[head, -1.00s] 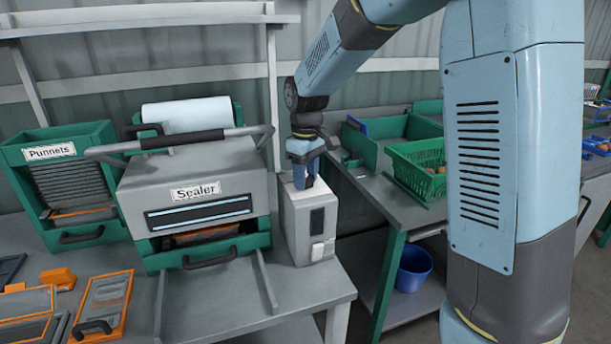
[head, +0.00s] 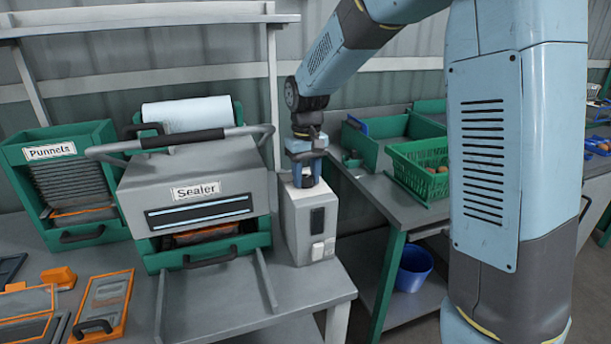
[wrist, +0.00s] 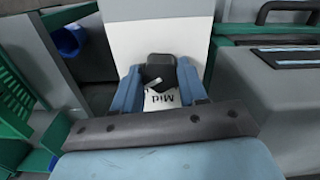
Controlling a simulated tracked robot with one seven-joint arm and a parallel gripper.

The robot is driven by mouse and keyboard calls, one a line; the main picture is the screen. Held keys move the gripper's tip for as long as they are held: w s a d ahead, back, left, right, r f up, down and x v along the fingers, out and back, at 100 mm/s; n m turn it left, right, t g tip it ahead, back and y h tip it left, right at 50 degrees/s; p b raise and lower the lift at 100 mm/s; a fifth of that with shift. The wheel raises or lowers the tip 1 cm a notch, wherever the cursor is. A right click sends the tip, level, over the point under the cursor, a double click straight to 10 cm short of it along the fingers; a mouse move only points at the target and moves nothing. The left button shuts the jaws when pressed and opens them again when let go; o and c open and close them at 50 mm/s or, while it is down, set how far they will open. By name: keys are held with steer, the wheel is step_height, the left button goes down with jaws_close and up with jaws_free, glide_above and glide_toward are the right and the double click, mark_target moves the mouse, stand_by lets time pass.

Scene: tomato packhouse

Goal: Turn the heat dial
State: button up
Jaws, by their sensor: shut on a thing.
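The heat dial (wrist: 160,70) is a dark knob on top of a grey box (head: 297,232) with a white top, just right of the sealer (head: 190,185). My gripper (head: 306,180) points down at the box top. In the wrist view my gripper (wrist: 160,88) has its two blue fingers on either side of the dial and is shut on it. A light mark shows on the dial, and the label "Mid" (wrist: 160,101) is readable beside it. Other labels around the dial are hidden by the fingers or too small to read.
The sealer's long handle bar (head: 180,140) reaches close to my gripper on the left. A green crate (head: 418,168) stands on the table to the right. A punnet rack (head: 60,175) and orange-framed trays (head: 103,303) are at the left. A blue bucket (head: 413,268) is on the lower shelf.

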mark_target(308, 177)
steer(key=o, duration=1)
steer(key=shift+o, duration=0.2)
step_height(308, 177, up, 14)
steer(key=shift+f, duration=0.15)
steer(key=s+d+r+m+t, duration=0.2)
steer(key=s+d+r+t, duration=0.1)
steer(key=s+d, duration=1)
steer(key=s+d+f+m+t, duration=0.1)
steer(key=s+d+f, duration=0.1)
steer(key=s, duration=0.4)
steer(key=s+d+f+m+t, duration=0.1)
steer(key=s+d+f, duration=0.1)
steer(key=s+d, duration=0.2)
steer(key=s, duration=0.2)
steer(key=shift+s+f+m+t, duration=0.25)
steer(key=shift+s+m+t, duration=0.05)
steer(key=shift+s, duration=0.1)
